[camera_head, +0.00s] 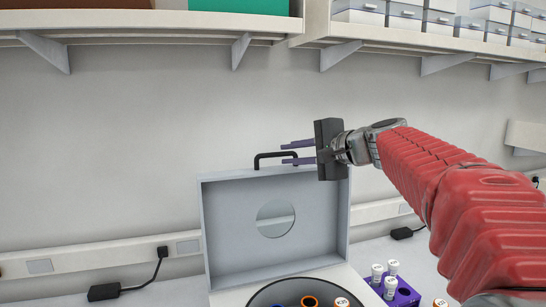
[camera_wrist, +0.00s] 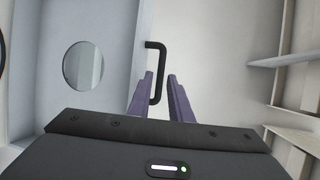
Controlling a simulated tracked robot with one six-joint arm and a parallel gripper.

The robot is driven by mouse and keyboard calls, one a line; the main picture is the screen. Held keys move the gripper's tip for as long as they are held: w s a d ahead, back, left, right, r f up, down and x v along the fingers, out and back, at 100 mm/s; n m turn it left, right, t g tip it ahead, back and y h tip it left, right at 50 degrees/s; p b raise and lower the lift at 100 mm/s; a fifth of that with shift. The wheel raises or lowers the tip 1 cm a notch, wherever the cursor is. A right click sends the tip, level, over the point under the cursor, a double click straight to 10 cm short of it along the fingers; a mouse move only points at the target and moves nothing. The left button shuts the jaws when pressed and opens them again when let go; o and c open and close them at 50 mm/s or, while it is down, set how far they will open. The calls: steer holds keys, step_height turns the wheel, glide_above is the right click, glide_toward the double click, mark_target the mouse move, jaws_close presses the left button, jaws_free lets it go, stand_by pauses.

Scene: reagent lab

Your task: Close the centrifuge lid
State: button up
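The centrifuge lid (camera_head: 235,215) stands open and upright, a pale grey panel with a round window (camera_head: 275,218). It also shows at the left of the wrist view (camera_wrist: 110,25). A black bar handle (camera_head: 262,156) sits on its top edge and shows in the wrist view (camera_wrist: 162,60). My gripper (camera_head: 290,152) is at the handle's right end, its purple fingers pointing left. In the wrist view the fingers (camera_wrist: 161,82) are apart, and the handle's near end appears in the gap between them. I cannot tell whether they touch it.
The centrifuge rotor (camera_head: 290,290) holds several capped tubes below the lid. A purple rack (camera_head: 402,294) with white-capped tubes stands to its right. A shelf (camera_head: 290,42) with boxes runs above along the wall. A black power adapter (camera_head: 104,291) lies at left.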

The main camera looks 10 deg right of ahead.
mark_target(276, 156)
steer(key=x, duration=0.7)
steer(key=shift+c, duration=0.6)
jaws_close()
steer(key=shift+f, duration=0.1)
